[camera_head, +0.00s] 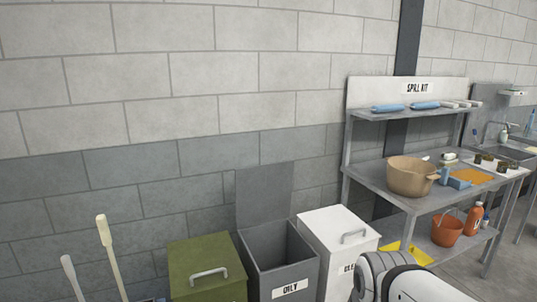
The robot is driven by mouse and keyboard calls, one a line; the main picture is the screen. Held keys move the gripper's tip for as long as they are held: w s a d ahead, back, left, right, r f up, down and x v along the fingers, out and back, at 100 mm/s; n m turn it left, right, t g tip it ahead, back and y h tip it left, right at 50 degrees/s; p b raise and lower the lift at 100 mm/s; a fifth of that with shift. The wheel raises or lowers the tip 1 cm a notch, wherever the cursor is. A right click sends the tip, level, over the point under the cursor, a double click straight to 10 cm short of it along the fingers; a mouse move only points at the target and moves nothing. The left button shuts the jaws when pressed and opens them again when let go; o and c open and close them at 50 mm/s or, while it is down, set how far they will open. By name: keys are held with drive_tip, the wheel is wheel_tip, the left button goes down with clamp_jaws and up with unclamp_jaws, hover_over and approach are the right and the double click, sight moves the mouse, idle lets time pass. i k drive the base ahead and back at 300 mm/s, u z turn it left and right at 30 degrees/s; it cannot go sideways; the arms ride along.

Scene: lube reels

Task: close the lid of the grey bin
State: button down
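The grey bin (286,279) stands against the wall, between a green bin and a white bin. Its label seems to read "OILY". Its grey lid (264,195) is open and stands upright at the back, close to the wall. The inside of the bin shows as dark and its bottom is hidden. A white rounded part of my arm shows at the lower right, in front of the white bin. My gripper is not in view.
The green bin (205,259) and the white bin (337,228) are closed, each with a handle on its lid. Two pale wooden handles (107,247) stand at the left. A metal "SPILL KIT" bench (380,178) with a tan pot (411,180) stands at the right.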

sight(263, 192)
drive_tip(key=z, duration=0.2)
drive_tip(key=i, duration=1.85)
drive_tip(key=u, duration=0.9)
